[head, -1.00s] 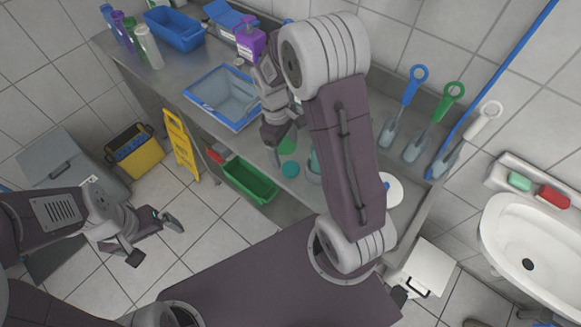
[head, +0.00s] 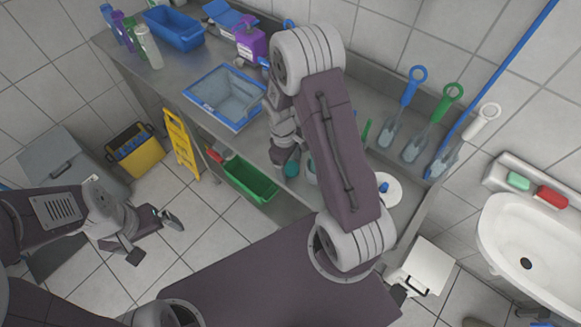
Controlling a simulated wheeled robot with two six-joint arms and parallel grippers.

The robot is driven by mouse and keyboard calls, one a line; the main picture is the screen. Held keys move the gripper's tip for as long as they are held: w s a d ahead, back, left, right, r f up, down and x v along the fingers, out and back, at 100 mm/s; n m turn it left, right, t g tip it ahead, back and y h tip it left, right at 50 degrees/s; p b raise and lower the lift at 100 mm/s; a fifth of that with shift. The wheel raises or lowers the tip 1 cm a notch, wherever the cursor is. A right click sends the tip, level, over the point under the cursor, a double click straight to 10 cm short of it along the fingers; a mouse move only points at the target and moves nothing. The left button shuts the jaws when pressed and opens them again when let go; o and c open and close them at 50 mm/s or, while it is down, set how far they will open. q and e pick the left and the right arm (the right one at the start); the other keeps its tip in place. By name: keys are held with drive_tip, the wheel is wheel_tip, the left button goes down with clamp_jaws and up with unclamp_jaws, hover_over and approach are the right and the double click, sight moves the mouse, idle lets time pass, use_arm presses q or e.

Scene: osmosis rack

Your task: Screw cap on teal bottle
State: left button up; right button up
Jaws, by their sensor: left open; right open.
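A small round teal piece (head: 291,170), which looks like the cap, lies on the steel counter near its front edge. Just right of it, a pale teal-grey edge (head: 311,172) shows beside my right arm; it may be the teal bottle, mostly hidden. My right gripper (head: 284,158) is open and points down right at the teal piece, covering part of it. I cannot tell whether the fingers touch it. My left gripper (head: 155,240) is open and empty, out over the floor, away from the counter.
A white disc (head: 384,190) lies right of my arm. A green bin (head: 249,180) sits below.

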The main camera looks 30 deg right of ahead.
sight(290, 167)
drive_tip(key=c, duration=1.4)
wheel_tip(290, 167, up, 10)
